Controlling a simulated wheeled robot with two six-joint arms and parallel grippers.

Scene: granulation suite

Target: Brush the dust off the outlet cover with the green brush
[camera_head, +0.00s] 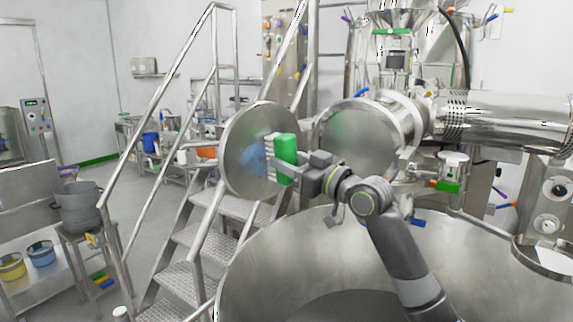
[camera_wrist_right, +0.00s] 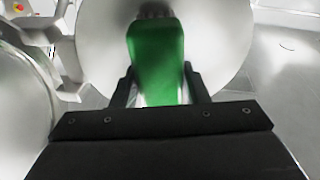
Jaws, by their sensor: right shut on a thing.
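The outlet cover (camera_head: 237,168) is a round steel disc standing open, left of the outlet's round mouth in the head view. A bluish patch of dust (camera_head: 252,160) shows on its face, partly hidden by the brush. The green brush (camera_head: 287,150) is in my right gripper (camera_head: 296,170), its pale bristles facing the cover at the patch's right edge. I cannot tell whether the bristles press on it. In the right wrist view the green brush (camera_wrist_right: 156,55) sits between the two dark fingers, with the cover (camera_wrist_right: 105,35) behind it. My left gripper is not in view.
The steel outlet (camera_head: 365,138) opens just right of the brush. A large steel bowl (camera_head: 300,245) lies below my right arm. Steel stairs with handrails (camera_head: 190,235) stand behind the cover. A grey bucket (camera_head: 77,205) sits on a stand at left.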

